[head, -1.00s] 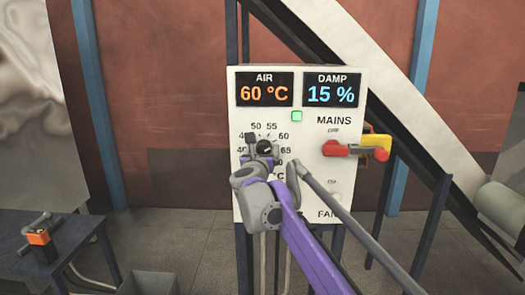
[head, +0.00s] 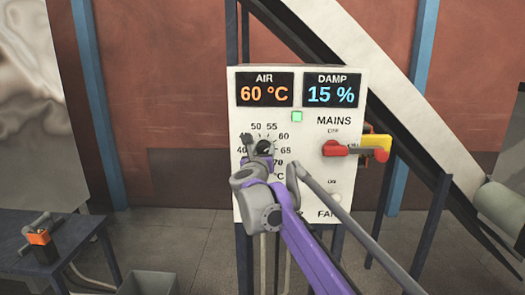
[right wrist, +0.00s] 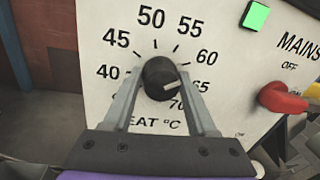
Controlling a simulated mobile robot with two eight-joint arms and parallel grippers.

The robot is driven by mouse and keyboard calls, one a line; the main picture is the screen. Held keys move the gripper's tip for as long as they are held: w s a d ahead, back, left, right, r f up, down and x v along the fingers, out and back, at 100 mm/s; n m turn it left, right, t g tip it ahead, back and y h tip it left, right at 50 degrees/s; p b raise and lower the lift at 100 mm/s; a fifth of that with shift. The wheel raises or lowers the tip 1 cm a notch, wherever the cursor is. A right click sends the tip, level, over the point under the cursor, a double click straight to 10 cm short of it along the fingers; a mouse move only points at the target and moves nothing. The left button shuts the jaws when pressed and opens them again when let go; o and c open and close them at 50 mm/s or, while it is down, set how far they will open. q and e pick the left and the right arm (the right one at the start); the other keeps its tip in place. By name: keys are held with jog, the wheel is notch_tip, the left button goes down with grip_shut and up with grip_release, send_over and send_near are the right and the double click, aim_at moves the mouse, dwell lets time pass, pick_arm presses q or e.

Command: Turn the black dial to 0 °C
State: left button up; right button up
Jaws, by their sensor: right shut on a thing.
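The black dial (head: 264,146) sits on the left of a white control panel (head: 240,205). It also shows in the right wrist view (right wrist: 158,75). Its white mark points right, close to 65, on a printed scale whose visible numbers run from 40 to 70. No 0 shows on this scale. My right gripper (right wrist: 160,84) is shut on the dial, one finger on each side. In the head view my gripper and arm hide the lower part of the dial. The AIR display (head: 265,90) reads 60 °C. My left gripper is not in view.
A DAMP display (head: 332,90) reads 15 %. A small green light (head: 297,117) is below the displays. A red MAINS handle (head: 336,149) sticks out on the panel's right. A dark table (head: 65,262) with a tool stands at lower left.

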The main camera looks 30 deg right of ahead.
jog(key=n+p, duration=0.1)
jog(key=n, duration=0.4)
jog(key=shift+t, duration=0.3)
jog(key=n, duration=0.6)
jog(key=shift+f+t, duration=0.2)
jog(key=shift+t, duration=0.1)
jog(key=n, duration=0.6)
jog(key=shift+f+t+y, duration=0.1)
jog(key=shift+t+y, duration=0.2)
jog(key=n, duration=0.6)
jog(key=shift+d+f+y+b, duration=0.1)
jog(key=shift+d+y+b, duration=0.05)
jog(key=shift+y+b, duration=0.25)
jog(key=n+b, duration=0.1)
jog(key=n, duration=0.3)
jog(key=shift+s+n+y, duration=0.1)
jog(key=shift+n+y, duration=0.2)
jog(key=shift+n, duration=0.1)
jog(key=n+b, duration=0.1)
jog(key=n, duration=0.2)
jog(key=shift+d+n, duration=0.1)
jog(key=shift+n, duration=0.3)
jog(key=n+y+b, duration=0.1)
jog(key=n+b, duration=0.2)
jog(key=n, duration=0.2)
jog(key=shift+s+d+n, duration=0.1)
jog(key=shift+n, duration=0.2)
jog(key=shift+r+n+b, duration=0.2)
jog(key=shift+n+b, duration=0.9)
jog(key=shift+n, duration=0.9)
